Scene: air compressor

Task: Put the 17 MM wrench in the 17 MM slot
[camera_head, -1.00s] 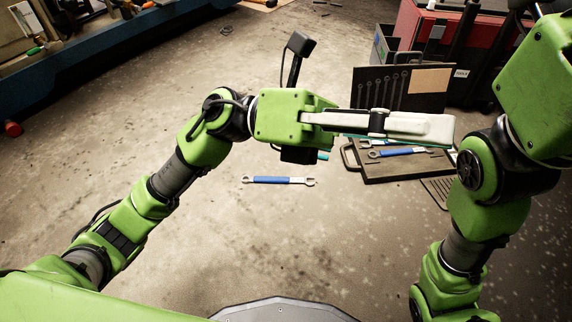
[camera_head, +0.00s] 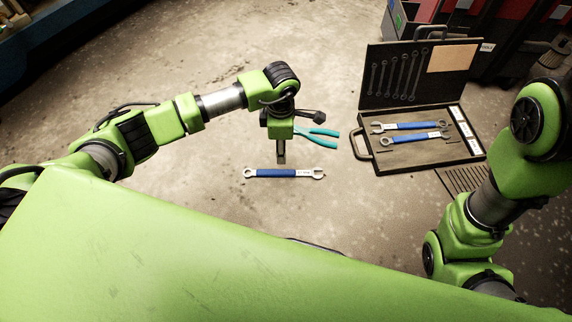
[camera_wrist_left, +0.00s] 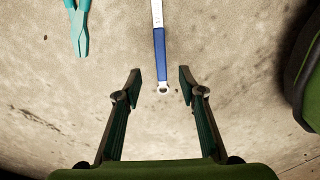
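A blue-handled wrench (camera_head: 284,173) lies flat on the concrete floor; its size marking is too small to read. My left gripper (camera_head: 281,158) points down just above and behind it. In the left wrist view the fingers (camera_wrist_left: 160,80) are spread apart and empty, with the wrench (camera_wrist_left: 160,45) running away from between them, its ring end nearest. The open case (camera_head: 366,158) at the right holds two blue-handled wrenches (camera_head: 412,125) in its tray. White labels (camera_head: 466,131) line the tray's right side. My right gripper is out of view; only its arm shows.
Teal-handled pliers (camera_head: 318,135) lie on the floor beside my left gripper, and show in the left wrist view (camera_wrist_left: 80,30). The case lid (camera_head: 440,80) stands upright with wrench outlines. Red and black boxes stand behind it.

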